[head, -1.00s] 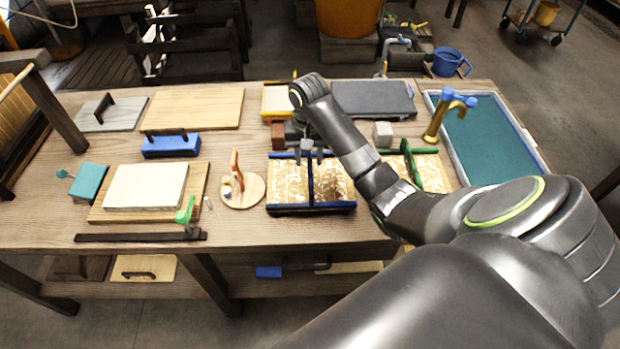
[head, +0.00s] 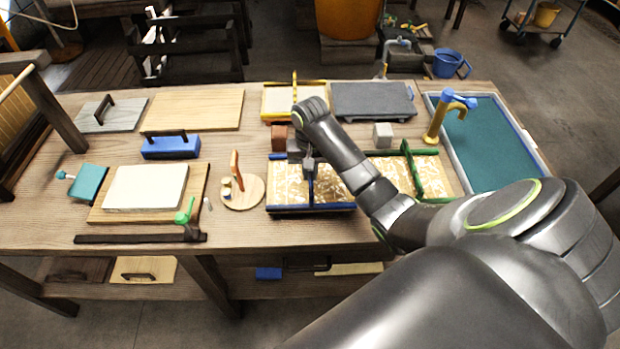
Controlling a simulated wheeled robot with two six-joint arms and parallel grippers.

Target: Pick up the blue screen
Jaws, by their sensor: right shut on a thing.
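The blue screen (head: 330,190) lies flat on the table at the middle front. It has a blue frame, a mottled gold-and-white mesh and a raised blue bar across its middle. My right gripper (head: 309,166) is over the far part of that bar and shut on it, with my arm reaching in from the right. The fingertips are small and partly merge with the bar. The screen appears to rest on the table. My left gripper is not in view.
A green-framed screen (head: 433,176) lies close on the right, partly behind my arm. A yellow-framed screen (head: 280,101) and a grey slab (head: 372,97) lie behind. A round wooden piece (head: 243,196) stands to the left. A water basin (head: 495,140) is at the far right.

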